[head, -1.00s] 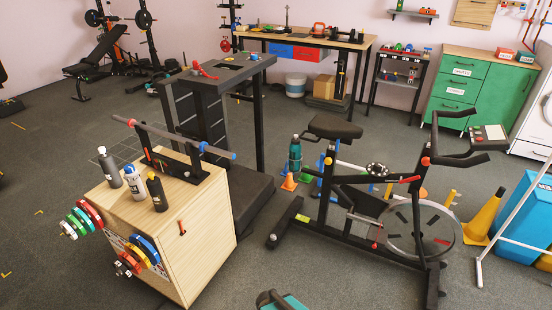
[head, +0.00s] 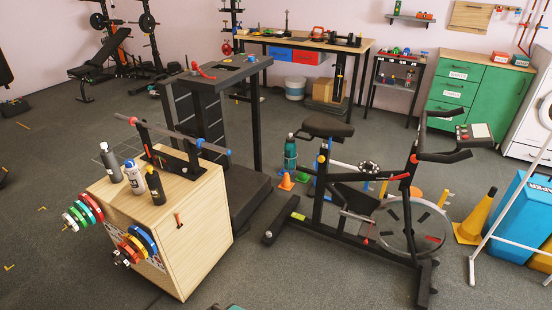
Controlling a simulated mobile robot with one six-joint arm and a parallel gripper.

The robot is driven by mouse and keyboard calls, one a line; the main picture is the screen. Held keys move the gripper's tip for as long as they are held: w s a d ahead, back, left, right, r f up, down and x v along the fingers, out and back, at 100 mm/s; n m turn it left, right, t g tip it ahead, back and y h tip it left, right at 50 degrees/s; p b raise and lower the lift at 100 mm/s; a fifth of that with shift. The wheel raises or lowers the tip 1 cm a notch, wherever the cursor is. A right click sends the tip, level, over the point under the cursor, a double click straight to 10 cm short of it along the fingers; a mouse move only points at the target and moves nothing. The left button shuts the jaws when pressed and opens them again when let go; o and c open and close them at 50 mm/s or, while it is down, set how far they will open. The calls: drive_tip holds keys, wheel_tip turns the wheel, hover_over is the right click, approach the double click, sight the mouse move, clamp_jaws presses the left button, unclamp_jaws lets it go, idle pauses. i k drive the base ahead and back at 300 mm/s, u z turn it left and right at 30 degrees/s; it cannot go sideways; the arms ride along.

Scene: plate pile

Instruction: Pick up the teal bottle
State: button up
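The teal bottle (head: 290,152) stands upright by the exercise bike, just left of its saddle (head: 327,126). It has a dark cap, and its lower end is near an orange cone. Whether it sits in a holder on the bike frame is too small to tell. I cannot make out my gripper in the head view. Only a sliver of a teal and dark shape shows at the bottom edge, and I cannot tell what it is.
The bike's dark frame (head: 340,232) stands right of the bottle. A wooden cabinet (head: 205,235) with several bottles and weight plates is front left. A dark machine (head: 245,190) stands behind it. Small cones (head: 286,182) are by the bottle.

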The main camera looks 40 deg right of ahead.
sight(290, 147)
drive_tip(key=i, duration=1)
drive_tip(key=u, duration=0.15)
drive_tip(key=k, duration=0.95)
drive_tip(key=z, duration=0.15)
drive_tip(key=i, duration=0.5)
